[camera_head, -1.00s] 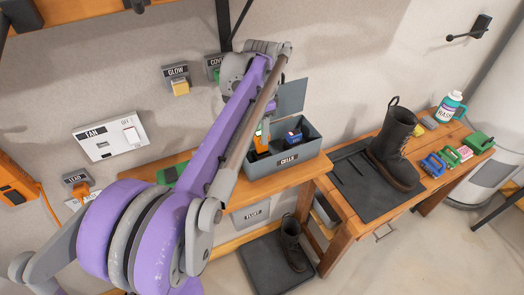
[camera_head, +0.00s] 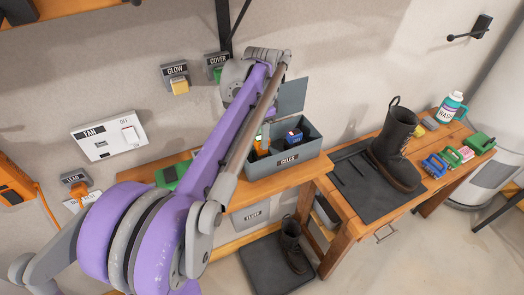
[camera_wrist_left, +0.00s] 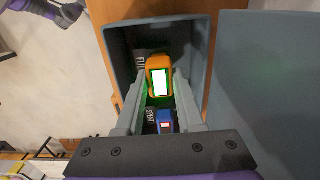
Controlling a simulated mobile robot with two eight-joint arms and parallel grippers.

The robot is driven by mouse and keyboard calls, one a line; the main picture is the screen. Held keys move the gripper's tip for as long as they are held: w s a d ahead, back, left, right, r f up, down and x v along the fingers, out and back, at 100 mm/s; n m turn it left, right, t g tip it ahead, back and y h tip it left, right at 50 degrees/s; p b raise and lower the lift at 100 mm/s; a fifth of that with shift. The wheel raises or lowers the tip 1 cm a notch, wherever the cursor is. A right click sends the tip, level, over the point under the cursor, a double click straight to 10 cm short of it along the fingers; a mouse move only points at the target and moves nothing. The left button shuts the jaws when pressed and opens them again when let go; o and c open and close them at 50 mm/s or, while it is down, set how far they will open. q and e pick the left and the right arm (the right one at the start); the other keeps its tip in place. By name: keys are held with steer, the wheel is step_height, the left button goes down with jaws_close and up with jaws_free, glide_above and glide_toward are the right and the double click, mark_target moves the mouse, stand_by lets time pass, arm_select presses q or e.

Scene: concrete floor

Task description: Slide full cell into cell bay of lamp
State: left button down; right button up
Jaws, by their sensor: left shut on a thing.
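The grey box labelled CELLS (camera_head: 288,161) stands open on the wooden bench. An orange cell with a lit green screen (camera_wrist_left: 159,80) is in the box beside the FULL label, between the fingers of my left gripper (camera_wrist_left: 158,92). The gripper is shut on it, reaching down into the box. The cell also shows in the head view (camera_head: 262,143). A blue cell with a red-and-white screen (camera_wrist_left: 165,123) lies in the other part, by the SPENT label. A green thing (camera_head: 172,176), partly behind my arm, lies left of the box; I cannot tell if it is the lamp.
The box's raised lid (camera_head: 292,95) stands behind it. FAN (camera_head: 108,136), GLOW (camera_head: 178,78) and COVER (camera_head: 217,65) fittings are on the wall. A boot (camera_head: 394,148) stands on a dark mat (camera_head: 362,200) at right, near several small coloured items.

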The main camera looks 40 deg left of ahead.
arm_select(q)
steer(key=shift+f+b, duration=0.55)
steer(key=shift+f, duration=0.75)
arm_select(e)
steer(key=shift+s+f, duration=0.35)
steer(key=shift+f, duration=0.55)
arm_select(q)
steer(key=shift+c, duration=2.2)
jaws_free()
steer(key=shift+r+p, duration=1.45)
steer(key=shift+r, duration=1.45)
steer(key=shift+r+p, duration=0.75)
steer(key=shift+r, duration=0.9)
steer(key=shift+w, duration=0.1)
arm_select(e)
steer(key=w+r, duration=0.3)
steer(key=r, duration=0.3)
steer(key=shift+w+r, duration=0.25)
steer(key=shift+r, duration=0.05)
arm_select(q)
steer(key=shift+f, duration=0.1)
arm_select(e)
steer(key=shift+s, duration=0.15)
